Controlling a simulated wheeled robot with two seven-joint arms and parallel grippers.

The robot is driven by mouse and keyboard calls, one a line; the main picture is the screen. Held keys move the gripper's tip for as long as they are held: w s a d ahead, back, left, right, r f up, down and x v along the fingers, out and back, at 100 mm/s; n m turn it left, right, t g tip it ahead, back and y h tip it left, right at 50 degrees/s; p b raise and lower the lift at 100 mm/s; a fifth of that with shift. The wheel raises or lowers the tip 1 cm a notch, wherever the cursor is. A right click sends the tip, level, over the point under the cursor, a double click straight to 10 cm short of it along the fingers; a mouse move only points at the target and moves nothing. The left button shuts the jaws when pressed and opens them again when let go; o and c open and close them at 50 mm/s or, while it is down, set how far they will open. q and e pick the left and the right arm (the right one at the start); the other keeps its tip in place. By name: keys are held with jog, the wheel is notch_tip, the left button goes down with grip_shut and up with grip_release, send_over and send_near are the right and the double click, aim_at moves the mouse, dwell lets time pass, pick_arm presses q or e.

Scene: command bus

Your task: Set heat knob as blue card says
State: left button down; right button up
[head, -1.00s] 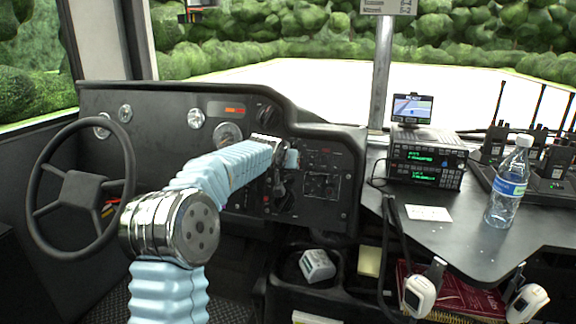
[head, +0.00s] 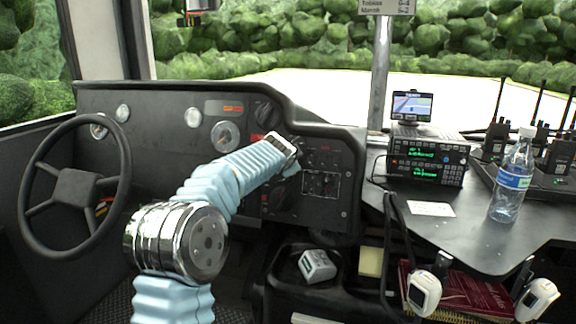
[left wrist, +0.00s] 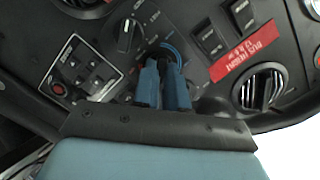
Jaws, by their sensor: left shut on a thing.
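The dash panel (head: 330,215) carries the knobs. In the left wrist view, my left gripper (left wrist: 168,70) is shut on a knob with a blue arc (left wrist: 178,48) around it. The fingers hide most of this knob, so I cannot read its setting. A second black knob with a pale pointer (left wrist: 128,36) stands beside it, free of the gripper. In the head view, my arm hides the left fingertips and the held knob. My right gripper is out of view. I cannot make out a blue card; a white card (head: 431,208) lies on the side desk.
In the wrist view, a red label (left wrist: 240,52), rocker switches (left wrist: 240,14) and a round vent (left wrist: 263,88) are close by. The steering wheel (head: 75,188) stands left. A radio (head: 428,160), a screen (head: 412,106) and a water bottle (head: 512,178) stand on the desk.

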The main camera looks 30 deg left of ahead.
pick_arm(q)
jog(key=m, duration=0.1)
jog(key=m+b, duration=0.1)
jog(key=m, duration=0.1)
jog(key=m+b, duration=0.1)
jog(key=m, duration=0.1)
jog(key=shift+f+t+y, duration=0.25)
jog(key=shift+t+y, duration=0.15)
jog(key=m+b, duration=0.1)
jog(key=m, duration=0.4)
jog(key=shift+t, duration=0.3)
jog(key=c, duration=1.2)
grip_release()
jog(key=b+v, duration=0.3)
jog(key=v, duration=1.1)
jog(key=shift+f+b, duration=0.15)
jog(key=shift+b, duration=0.15)
